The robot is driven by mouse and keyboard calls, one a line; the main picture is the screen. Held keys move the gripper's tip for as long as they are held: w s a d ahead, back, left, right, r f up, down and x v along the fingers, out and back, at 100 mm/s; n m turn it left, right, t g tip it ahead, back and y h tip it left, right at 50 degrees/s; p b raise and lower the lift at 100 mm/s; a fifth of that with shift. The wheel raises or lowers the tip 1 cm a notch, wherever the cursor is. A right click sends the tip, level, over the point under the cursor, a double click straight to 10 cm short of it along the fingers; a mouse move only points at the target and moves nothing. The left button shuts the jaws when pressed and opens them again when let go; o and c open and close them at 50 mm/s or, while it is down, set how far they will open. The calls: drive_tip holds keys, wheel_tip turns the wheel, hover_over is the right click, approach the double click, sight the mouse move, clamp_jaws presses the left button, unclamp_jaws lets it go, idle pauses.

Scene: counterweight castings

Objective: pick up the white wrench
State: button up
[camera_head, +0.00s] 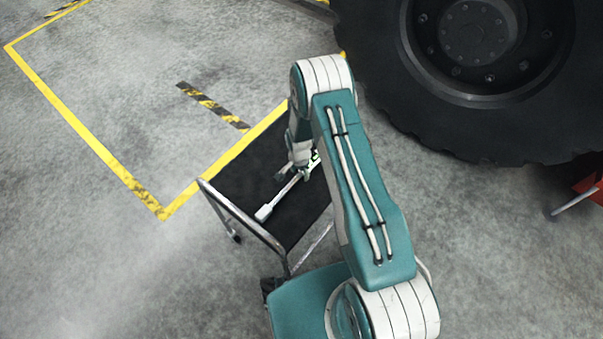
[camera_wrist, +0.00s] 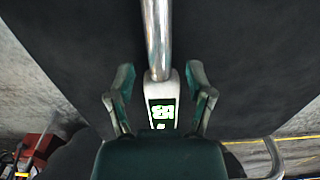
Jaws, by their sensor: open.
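The white wrench (camera_head: 264,213) lies on the black top of a small cart (camera_head: 235,180) in the head view. Its light end points to the lower left, and its other end is partly hidden by my arm. In the wrist view the wrench shows a shiny metal shaft (camera_wrist: 157,40) and a white body with a green-lit display. My gripper (camera_wrist: 160,75) is open, with one finger on each side of the white body and visible gaps between. My gripper also shows small in the head view (camera_head: 307,172), at the upper right part of the wrench. Its height above the cart top is hard to tell.
The cart has a metal rail (camera_head: 243,215) along its left side. A large black tyre (camera_head: 480,80) stands at the upper right. Yellow floor lines (camera_head: 90,140) and a striped strip (camera_head: 213,106) mark the open concrete floor at left. A red object (camera_head: 588,188) is at the right edge.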

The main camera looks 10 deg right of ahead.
drive_tip(key=shift+a+f, duration=0.1)
drive_tip(key=shift+f, duration=0.35)
drive_tip(key=shift+c, duration=0.3)
clamp_jaws()
drive_tip(key=shift+r, duration=0.1)
